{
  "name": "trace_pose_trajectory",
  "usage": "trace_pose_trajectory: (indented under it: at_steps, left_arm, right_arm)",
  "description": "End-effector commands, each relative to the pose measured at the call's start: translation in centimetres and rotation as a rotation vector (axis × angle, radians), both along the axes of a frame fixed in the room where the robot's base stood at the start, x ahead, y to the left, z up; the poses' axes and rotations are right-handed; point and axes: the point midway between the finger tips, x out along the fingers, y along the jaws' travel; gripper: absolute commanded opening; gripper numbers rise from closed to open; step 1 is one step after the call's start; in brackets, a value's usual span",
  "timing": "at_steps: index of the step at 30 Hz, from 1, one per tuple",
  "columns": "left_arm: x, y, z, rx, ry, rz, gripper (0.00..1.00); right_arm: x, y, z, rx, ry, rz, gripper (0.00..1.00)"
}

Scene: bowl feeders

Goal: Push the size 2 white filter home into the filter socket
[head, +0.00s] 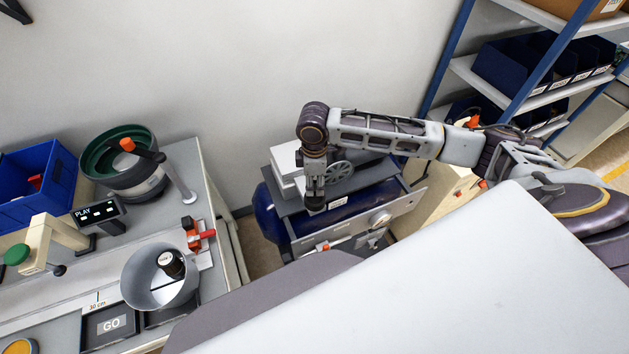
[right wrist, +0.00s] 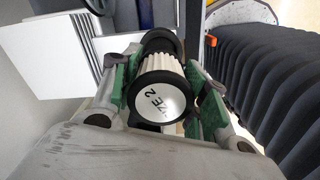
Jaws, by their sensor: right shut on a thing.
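The white filter (right wrist: 162,98) shows in the right wrist view as a ribbed white cylinder with black end rings. Its near end face is marked with a black "2" and part of a word. My right gripper (head: 314,195) is shut on it, with green finger pads on both sides. In the head view this gripper points down over the grey top of a blue machine (head: 268,216); the filter cannot be made out there. I cannot make out the filter socket, or whether the filter touches it. My left gripper is not in view.
White slabs (head: 285,163) and a grey spoked wheel (head: 339,172) are close by my right gripper. Blue shelving (head: 545,75) stands at the right. At the left, a bench holds a green bowl feeder (head: 104,157), a blue bin (head: 50,170) and a grey bowl (head: 141,281).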

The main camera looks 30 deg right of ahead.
Motion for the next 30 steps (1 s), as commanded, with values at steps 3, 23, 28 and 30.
trace_pose_trajectory:
  at_steps: [3,23,28,30]
  left_arm:
    - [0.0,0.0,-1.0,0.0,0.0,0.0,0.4]
    - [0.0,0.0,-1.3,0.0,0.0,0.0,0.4]
    - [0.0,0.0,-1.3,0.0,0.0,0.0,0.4]
    - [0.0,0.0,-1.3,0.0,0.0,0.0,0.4]
  right_arm:
    - [0.0,0.0,-0.8,0.0,-0.001,0.0,0.16]
    - [0.0,0.0,-3.0,0.001,0.0,0.0,0.16]
    - [0.0,0.0,-3.1,0.0,0.0,0.0,0.16]
    - [0.0,0.0,-3.1,0.0,0.0,0.0,0.16]
